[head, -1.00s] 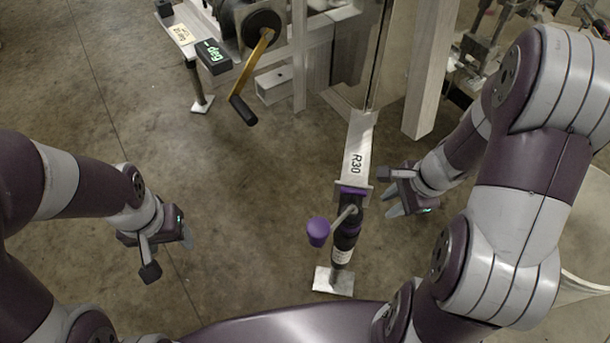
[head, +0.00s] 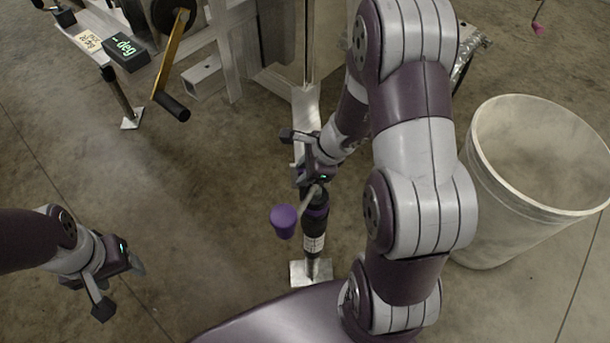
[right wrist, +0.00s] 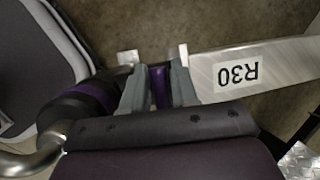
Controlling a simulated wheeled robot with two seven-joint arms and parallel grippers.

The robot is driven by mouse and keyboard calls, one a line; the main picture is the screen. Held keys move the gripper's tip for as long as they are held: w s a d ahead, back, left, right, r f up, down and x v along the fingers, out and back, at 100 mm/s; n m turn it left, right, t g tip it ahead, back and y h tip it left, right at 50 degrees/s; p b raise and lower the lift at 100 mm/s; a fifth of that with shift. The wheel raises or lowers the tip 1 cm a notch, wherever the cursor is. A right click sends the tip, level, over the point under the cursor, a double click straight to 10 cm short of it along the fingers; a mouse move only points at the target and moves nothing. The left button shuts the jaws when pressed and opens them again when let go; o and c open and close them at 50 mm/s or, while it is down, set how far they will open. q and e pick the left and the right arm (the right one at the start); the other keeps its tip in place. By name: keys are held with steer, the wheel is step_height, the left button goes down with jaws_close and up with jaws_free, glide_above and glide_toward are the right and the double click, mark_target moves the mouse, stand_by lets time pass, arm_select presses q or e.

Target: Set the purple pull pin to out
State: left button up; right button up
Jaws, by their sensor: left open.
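The jack (head: 315,228) stands upright, with a black body, purple bands and a side crank ending in a purple knob (head: 283,221). My right gripper (head: 305,178) is at the top of the jack, over the pale beam, and hides that spot in the head view. In the right wrist view, a narrow purple part (right wrist: 159,88) shows between its two grey fingers (right wrist: 158,85); I take it for the pull pin but cannot be sure. Whether the fingers press on it is unclear. My left gripper (head: 128,265) is open and empty over bare floor at the left.
The beam (right wrist: 255,65) carries an R30 label. A yellow crank handle (head: 172,60) and a black display box (head: 126,52) are at the upper left. A large pale bin (head: 530,170) stands right of my right arm. The floor at left is clear.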

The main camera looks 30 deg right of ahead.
jaws_close()
step_height(320, 180, up, 4)
steer(key=p, duration=0.4)
steer(key=shift+r, duration=0.15)
steer(key=shift+f, duration=0.2)
jaws_free()
steer(key=shift+r, duration=0.1)
